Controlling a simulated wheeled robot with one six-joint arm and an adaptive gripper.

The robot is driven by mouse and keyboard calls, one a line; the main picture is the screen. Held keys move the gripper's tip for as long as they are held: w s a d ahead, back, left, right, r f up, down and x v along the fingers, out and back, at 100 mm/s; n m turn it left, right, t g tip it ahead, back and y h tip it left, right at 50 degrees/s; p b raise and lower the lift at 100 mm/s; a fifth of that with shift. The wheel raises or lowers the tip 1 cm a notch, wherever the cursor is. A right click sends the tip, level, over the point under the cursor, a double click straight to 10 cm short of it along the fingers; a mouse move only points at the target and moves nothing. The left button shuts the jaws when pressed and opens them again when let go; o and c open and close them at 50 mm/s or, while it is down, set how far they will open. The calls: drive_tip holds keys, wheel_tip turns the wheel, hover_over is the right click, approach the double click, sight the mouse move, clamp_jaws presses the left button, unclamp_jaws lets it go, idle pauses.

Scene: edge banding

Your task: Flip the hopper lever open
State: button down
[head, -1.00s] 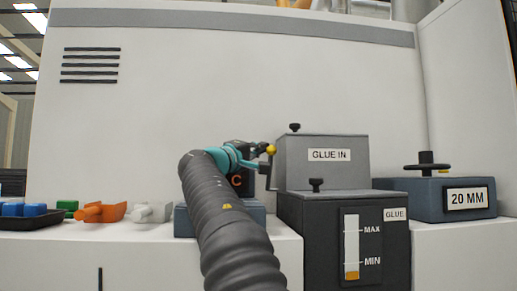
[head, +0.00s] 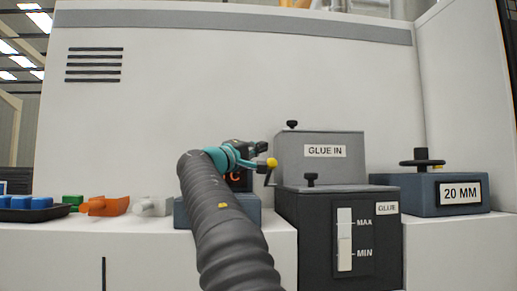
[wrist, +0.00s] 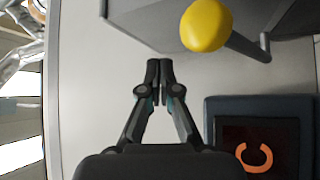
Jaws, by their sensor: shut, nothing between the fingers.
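The hopper lever is a dark rod with a yellow ball knob (head: 271,163) at the left side of the grey GLUE IN hopper (head: 345,173). In the wrist view the yellow knob (wrist: 206,25) is right of and above the fingertips, with its rod running down-right from it, beside the hopper wall (wrist: 150,22). My gripper (wrist: 160,72) is shut and empty, with a visible gap to the knob in this view. In the head view my gripper (head: 262,148) is just above and left of the knob; contact cannot be told.
Below the hopper stands a dark GLUE box (head: 382,245) with a level gauge. A blue-grey block (head: 254,215) with an orange ring mark (wrist: 255,158) is beside the lever. Right is the 20 MM unit (head: 407,196) with a handwheel. Left are orange (head: 104,206) and white (head: 152,207) parts.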

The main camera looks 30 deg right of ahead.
drive_tip(key=shift+a, duration=0.1)
drive_tip(key=v, duration=1.1)
drive_tip(key=shift+s+a+f, duration=0.15)
drive_tip(key=shift+a+f, duration=0.05)
drive_tip(key=shift+a, duration=0.15)
